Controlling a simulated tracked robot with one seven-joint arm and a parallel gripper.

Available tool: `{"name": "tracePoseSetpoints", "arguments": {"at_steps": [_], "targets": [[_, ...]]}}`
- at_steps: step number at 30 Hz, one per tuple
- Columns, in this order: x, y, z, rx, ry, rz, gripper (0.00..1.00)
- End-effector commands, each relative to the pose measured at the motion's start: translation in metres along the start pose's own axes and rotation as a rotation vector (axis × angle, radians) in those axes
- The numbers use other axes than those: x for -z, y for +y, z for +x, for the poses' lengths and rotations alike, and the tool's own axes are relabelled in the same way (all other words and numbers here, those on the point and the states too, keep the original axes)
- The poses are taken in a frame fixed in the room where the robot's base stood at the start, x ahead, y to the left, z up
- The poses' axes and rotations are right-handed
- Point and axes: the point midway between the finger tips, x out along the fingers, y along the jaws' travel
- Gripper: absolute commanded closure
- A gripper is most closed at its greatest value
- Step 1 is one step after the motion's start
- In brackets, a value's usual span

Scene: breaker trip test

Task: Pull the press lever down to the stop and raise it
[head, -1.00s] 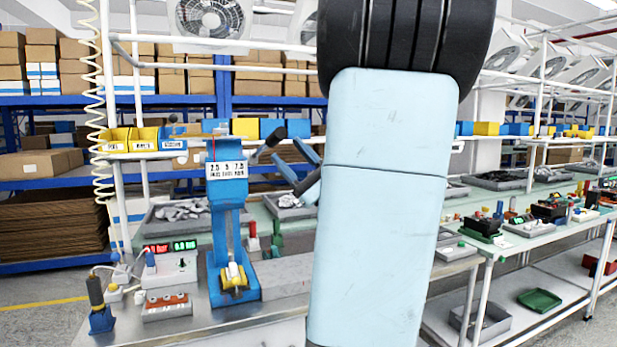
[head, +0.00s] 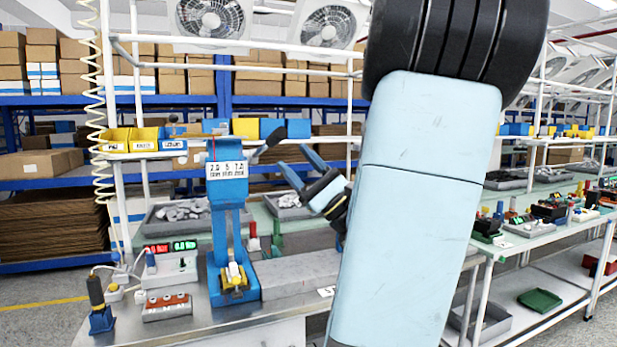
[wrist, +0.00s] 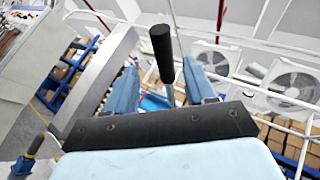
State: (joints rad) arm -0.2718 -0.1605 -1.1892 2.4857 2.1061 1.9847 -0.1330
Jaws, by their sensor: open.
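The blue press (head: 227,200) stands on the bench left of centre in the head view, with a white label plate on its head. Its lever (head: 270,138) has a black grip and sticks out to the right of the head, tilted upward. My gripper (head: 294,156) is open and empty just right of the lever, its two blue fingers pointing at it, apart from it. In the wrist view the lever's black grip (wrist: 162,54) shows in line with the gap between the fingers (wrist: 162,84). A yellow-and-white piece (head: 234,275) sits at the press base.
A meter box with red and green displays (head: 170,260) and a red-buttoned box (head: 166,306) stand left of the press. A grey block (head: 295,273) lies right of it. Yellow bins (head: 130,138) hang behind. A grey tray (head: 180,215) lies on the bench behind.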

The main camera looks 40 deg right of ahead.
Motion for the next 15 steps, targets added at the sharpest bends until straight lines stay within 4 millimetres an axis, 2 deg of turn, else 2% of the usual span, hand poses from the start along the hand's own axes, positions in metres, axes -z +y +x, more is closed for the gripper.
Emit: {"name": "tracePoseSetpoints", "arguments": {"at_steps": [15], "targets": [[0.003,0.001,-0.018,0.002,0.002,0.007,0.45]]}}
